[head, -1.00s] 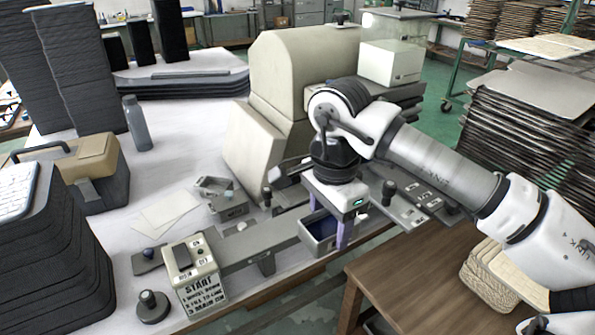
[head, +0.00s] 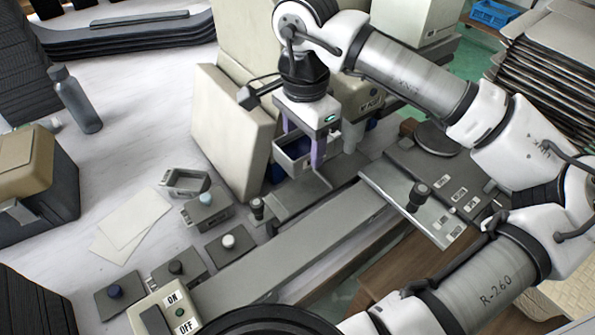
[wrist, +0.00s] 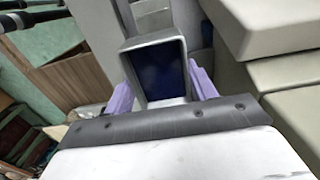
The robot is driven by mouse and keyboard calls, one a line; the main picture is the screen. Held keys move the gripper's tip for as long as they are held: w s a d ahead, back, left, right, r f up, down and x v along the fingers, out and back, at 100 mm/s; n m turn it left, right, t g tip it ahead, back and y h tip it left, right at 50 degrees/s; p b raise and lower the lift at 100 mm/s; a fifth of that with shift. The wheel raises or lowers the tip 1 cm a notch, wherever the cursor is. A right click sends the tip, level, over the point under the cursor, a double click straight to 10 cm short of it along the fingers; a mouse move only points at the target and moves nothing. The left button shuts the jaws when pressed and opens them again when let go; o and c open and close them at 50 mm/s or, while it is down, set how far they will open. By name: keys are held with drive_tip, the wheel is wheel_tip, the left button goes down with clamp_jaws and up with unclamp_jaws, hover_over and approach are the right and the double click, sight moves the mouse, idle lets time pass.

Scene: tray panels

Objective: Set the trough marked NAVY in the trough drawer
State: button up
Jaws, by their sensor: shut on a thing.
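My gripper (head: 303,148), with lilac fingers, is shut on a small grey trough (head: 290,161) with a dark navy inside. The trough is held roughly level, in the air in front of the beige machine. In the wrist view the trough (wrist: 178,43) sits between the two lilac fingers (wrist: 119,101), its dark blue inside facing the camera. No NAVY marking is readable on it. I cannot tell for sure which part is the trough drawer; a small open grey tray (head: 186,192) lies on the bench to the left of my gripper.
The beige machine (head: 230,125) stands close behind and left of the trough. Grey panels with knobs (head: 228,242) and an ON/OFF box (head: 165,310) lie at the front. A long grey rail (head: 290,250) runs below my gripper. White sheets (head: 130,225) and a bottle (head: 75,100) are left.

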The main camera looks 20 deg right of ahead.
drive_tip(key=p, duration=0.1)
hover_over(303, 190)
wheel_tip(303, 190, down, 4)
drive_tip(key=shift+f, duration=0.25)
wheel_tip(303, 190, down, 5)
drive_tip(key=shift+r+p, duration=0.2)
drive_tip(key=shift+p, duration=0.25)
drive_tip(key=shift+f, duration=0.15)
drive_tip(key=shift+f+b, duration=0.2)
drive_tip(key=shift+b, duration=0.15)
drive_tip(key=o, duration=1.3)
drive_tip(key=shift+r, duration=0.1)
wheel_tip(303, 190, up, 12)
drive_tip(key=shift+r+b, duration=0.15)
drive_tip(key=shift+b, duration=0.4)
